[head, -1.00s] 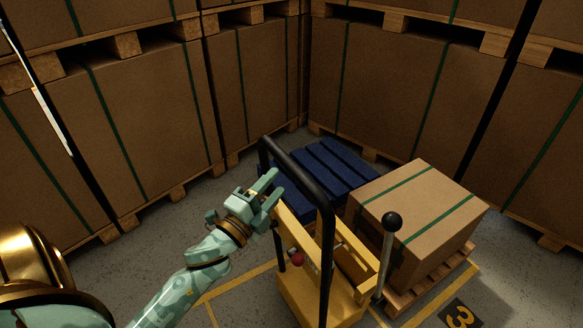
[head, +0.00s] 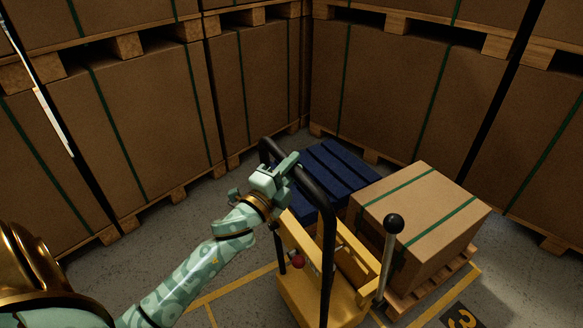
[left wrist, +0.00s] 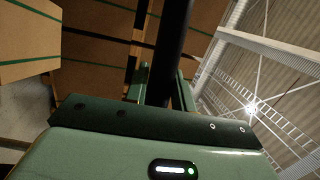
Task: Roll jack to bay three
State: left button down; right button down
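The yellow jack (head: 300,297) stands at bottom centre in the head view, with a black hoop handle (head: 328,235), a red knob (head: 299,262) and a black-balled lever (head: 389,255). My left gripper (head: 285,170) is at the upper left part of the hoop. In the left wrist view the black bar (left wrist: 176,45) passes between my two fingers (left wrist: 163,88), with a narrow gap showing, so they look open around it. A dark floor tile with a 3 (head: 462,316) marks the bay at lower right. My right gripper is out of view.
A strapped carton (head: 425,205) sits on a wooden pallet (head: 437,292) right of the jack. A blue pallet (head: 335,165) lies behind the jack. Stacked cartons on pallets (head: 150,120) wall the back and left. Yellow lines (head: 235,288) cross the grey floor; bare floor shows at left.

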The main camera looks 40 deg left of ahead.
pick_arm(q)
jog(key=shift+s+a+p, duration=0.15)
jog(key=shift+s+p, duration=0.2)
jog(key=shift+p, duration=0.2)
jog(key=shift+s+f, duration=0.1)
jog(key=shift+s+a, duration=0.15)
jog(key=shift+s, duration=0.1)
jog(key=c, duration=1.5)
grip_release()
jog(key=shift+s, duration=0.1)
jog(key=o, duration=0.3)
jog(key=shift+o, duration=0.2)
jog(key=shift+w, duration=0.25)
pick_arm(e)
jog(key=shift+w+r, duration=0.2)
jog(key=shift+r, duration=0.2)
pick_arm(q)
jog(key=shift+s, duration=0.1)
